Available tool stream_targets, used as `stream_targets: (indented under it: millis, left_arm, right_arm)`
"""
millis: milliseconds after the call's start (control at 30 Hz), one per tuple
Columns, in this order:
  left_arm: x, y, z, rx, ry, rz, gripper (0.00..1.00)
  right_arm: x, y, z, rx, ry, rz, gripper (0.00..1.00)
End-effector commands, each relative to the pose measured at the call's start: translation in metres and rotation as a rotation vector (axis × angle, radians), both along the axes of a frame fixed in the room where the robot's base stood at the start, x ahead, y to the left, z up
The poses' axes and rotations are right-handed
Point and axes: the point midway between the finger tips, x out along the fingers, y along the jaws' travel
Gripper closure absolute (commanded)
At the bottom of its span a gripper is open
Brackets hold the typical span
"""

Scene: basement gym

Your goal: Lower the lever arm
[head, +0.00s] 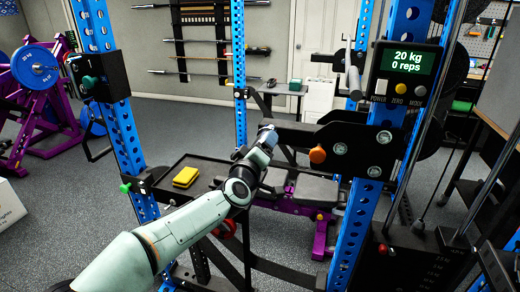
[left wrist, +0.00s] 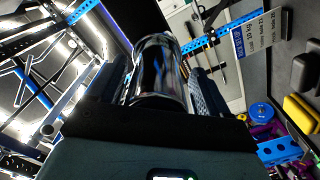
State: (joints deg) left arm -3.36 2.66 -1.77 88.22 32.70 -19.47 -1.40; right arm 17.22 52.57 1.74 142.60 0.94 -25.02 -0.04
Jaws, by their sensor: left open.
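The black lever arm (head: 300,133) juts out roughly level to the left from the blue upright at the right of the head view. An orange knob (head: 317,154) sits near its mount. My left gripper (head: 264,141) is at the lever arm's free end, seen small and partly dark against it. In the left wrist view, a shiny metal cylinder (left wrist: 160,68) stands between the spread fingers of my left gripper (left wrist: 162,88). The gripper is open around it; I cannot tell whether either finger touches it. My right gripper is in neither view.
A black tray (head: 215,166) with a yellow block (head: 186,177) on it lies beside my left forearm. Blue uprights (head: 122,130) flank the rack. A display (head: 407,61) reads 20 kg, 0 reps. A bench (head: 300,190) with purple legs stands below the lever arm.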

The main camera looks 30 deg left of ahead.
Motion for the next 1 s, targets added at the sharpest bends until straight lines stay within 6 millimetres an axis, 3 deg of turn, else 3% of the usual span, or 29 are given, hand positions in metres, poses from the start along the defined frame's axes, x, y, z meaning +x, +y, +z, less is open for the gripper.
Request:
stream_targets:
  millis: [267, 700, 1000]
  left_arm:
    - [-0.026, -0.007, 0.001, -0.002, -0.001, -0.002, 0.22]
    - [-0.114, -0.027, 0.001, 0.001, 0.000, 0.001, 0.22]
    - [-0.131, -0.031, 0.000, 0.001, 0.000, 0.001, 0.22]
  right_arm:
    - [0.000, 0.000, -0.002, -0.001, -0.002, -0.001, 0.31]
    - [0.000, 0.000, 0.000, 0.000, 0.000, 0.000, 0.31]
    - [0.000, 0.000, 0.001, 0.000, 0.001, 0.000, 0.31]
